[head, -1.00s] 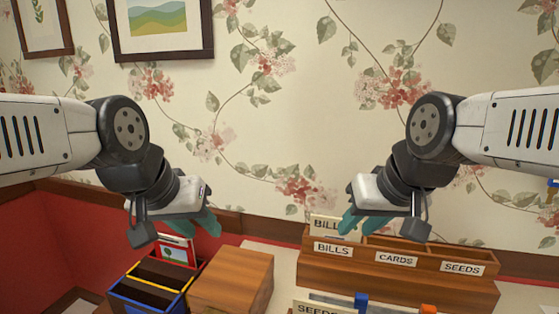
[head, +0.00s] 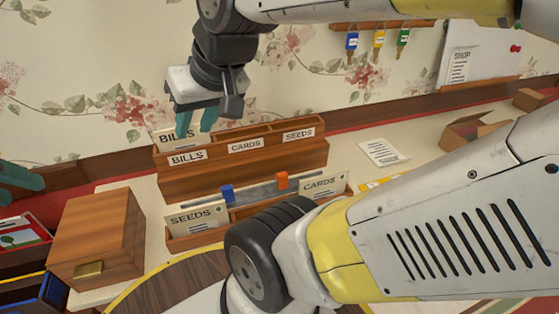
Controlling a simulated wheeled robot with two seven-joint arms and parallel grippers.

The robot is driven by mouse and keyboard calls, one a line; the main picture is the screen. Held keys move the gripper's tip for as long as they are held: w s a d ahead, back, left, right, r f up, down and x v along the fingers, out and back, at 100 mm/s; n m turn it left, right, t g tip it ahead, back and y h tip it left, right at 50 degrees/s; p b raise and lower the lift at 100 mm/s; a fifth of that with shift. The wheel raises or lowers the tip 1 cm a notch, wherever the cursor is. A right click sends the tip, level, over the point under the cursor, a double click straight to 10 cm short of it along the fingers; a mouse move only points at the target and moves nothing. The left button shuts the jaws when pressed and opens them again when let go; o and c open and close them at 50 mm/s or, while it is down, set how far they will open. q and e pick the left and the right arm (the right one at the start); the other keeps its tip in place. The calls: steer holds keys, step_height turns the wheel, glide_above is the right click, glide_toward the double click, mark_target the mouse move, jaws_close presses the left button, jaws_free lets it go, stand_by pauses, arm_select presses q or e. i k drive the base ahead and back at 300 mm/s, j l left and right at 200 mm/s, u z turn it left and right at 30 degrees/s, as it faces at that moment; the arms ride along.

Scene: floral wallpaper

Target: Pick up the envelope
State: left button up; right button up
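Three labelled cream pieces that look like envelopes or cards stand in wooden holders. A BILLS piece (head: 166,137) stands in the left slot of the back organiser (head: 240,172). A SEEDS piece (head: 196,219) and a CARDS piece (head: 322,187) stand in the front rack (head: 187,243). I cannot tell which is the envelope. My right gripper (head: 195,123) is open and empty, with teal fingers apart, above or in front of the BILLS piece. Only the teal fingers of my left gripper (head: 20,176) show at the left edge; their opening is unclear.
A wooden box (head: 95,235) stands left of the rack. A paper sheet (head: 383,152) and an open cardboard box (head: 470,132) lie to the right. Keys hang from a wall rail (head: 380,25). My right arm covers the lower right.

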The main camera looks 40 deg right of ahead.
mark_target(334, 183)
steer(key=z, duration=1.9)
